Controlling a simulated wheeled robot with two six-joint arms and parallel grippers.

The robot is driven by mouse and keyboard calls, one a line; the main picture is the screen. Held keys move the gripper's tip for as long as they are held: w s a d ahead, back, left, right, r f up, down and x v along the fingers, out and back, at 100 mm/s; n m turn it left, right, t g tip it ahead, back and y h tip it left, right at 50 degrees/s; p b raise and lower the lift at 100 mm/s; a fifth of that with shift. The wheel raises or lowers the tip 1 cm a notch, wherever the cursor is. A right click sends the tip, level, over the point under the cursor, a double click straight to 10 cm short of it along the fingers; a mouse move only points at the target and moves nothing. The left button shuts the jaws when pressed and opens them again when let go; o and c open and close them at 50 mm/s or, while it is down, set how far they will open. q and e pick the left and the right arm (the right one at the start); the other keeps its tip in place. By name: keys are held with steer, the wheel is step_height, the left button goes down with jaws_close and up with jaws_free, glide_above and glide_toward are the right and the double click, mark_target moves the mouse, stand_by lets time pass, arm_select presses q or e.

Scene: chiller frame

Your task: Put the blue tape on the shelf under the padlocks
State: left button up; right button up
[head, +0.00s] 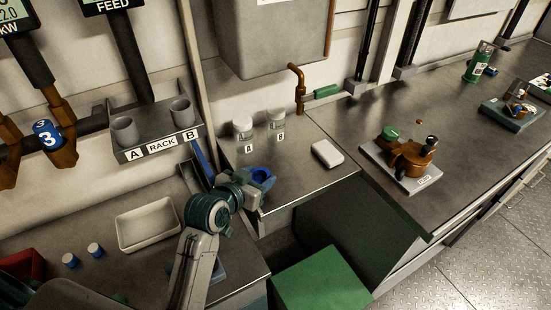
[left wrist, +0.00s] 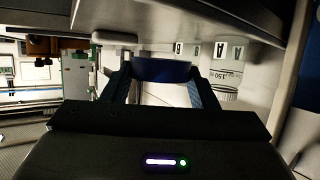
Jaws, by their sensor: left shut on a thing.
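The blue tape (head: 262,175) is a small blue ring. My left gripper (head: 258,182) is shut on it, above the front edge of the middle counter, in front of two jars. In the left wrist view the tape (left wrist: 160,70) is a dark blue band between the two fingers. I cannot make out any padlocks, nor a shelf under them, in either view. My right gripper is not in view.
Two lidded jars (head: 243,127) and a white block (head: 327,154) stand on the middle counter (head: 305,185). A rack with two grey cups (head: 160,145) is on the wall at left. A cream tray (head: 148,222) lies on the lower left counter. A green box (head: 322,280) is below.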

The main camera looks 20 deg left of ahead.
arm_select(q)
steer(key=p, duration=0.2)
glide_above(273, 172)
steer(key=shift+f, duration=0.4)
steer(key=shift+w+f, duration=0.15)
steer(key=shift+f, duration=0.05)
step_height(273, 172, down, 3)
steer(key=shift+p, duration=0.5)
steer(key=shift+f, duration=0.1)
steer(key=shift+f, duration=0.1)
steer(key=o, duration=1)
steer(key=shift+c, duration=0.2)
